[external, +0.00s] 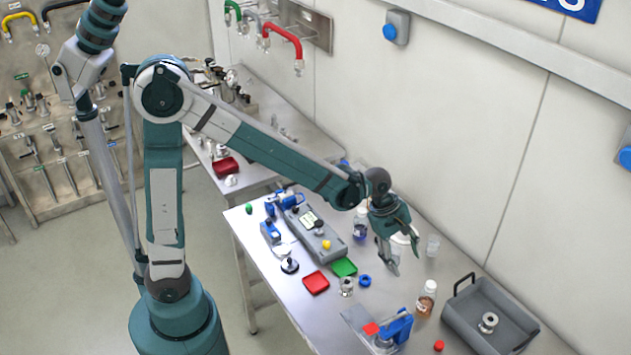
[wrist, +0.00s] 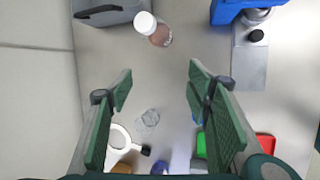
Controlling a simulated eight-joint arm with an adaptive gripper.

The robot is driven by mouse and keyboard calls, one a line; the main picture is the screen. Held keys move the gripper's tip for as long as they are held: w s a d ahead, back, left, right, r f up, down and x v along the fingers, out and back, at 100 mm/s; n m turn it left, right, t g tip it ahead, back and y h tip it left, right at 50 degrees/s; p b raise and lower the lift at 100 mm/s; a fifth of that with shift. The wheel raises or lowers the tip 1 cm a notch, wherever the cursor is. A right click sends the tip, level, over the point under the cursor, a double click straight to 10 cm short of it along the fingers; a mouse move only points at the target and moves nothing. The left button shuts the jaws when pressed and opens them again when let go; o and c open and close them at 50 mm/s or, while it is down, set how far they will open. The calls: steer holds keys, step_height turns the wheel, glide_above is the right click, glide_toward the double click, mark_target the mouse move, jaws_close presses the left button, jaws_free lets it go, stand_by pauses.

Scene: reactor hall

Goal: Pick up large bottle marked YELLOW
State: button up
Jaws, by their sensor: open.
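A bottle with a white cap and orange-brown contents (external: 427,300) stands on the table left of the grey tray. In the wrist view this bottle (wrist: 158,32) is at top centre, beyond my fingertips. A bottle with blue-purple contents (external: 361,226) stands farther back, left of my gripper. No label can be read, so I cannot tell which bottle is marked YELLOW. My gripper (external: 402,256) is open and empty above the table, pointing down. Its two green-padded fingers stand wide apart in the wrist view (wrist: 160,78), with bare table between the tips.
The grey tray (external: 463,318) holds a metal part. A blue clamp device (external: 395,328) is at the front. Red (external: 316,283) and green (external: 344,267) dishes lie to the left.

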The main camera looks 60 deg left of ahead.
mark_target(429, 283)
steer(key=w+d+f+n+p, duration=0.1)
steer(key=d, duration=0.1)
steer(key=w+d+f+n+g+p, duration=0.1)
steer(key=d, duration=0.2)
steer(key=w+d+f+n+p, duration=0.1)
steer(key=d+f+n, duration=0.1)
steer(key=d, duration=0.1)
steer(key=shift+w+d+f+h, duration=0.1)
steer(key=shift+w+h, duration=0.15)
steer(key=shift+h, duration=0.05)
steer(key=shift+w+d+f+n+g+p, duration=0.1)
steer(key=shift+d+f+n+g+p, duration=0.2)
steer(key=shift+d+f+p, duration=0.2)
steer(key=shift+d+f, duration=0.1)
steer(key=shift+x, duration=1.15)
steer(key=shift+w+f, duration=0.1)
steer(key=shift+f, duration=0.1)
steer(key=shift+x, duration=2.45)
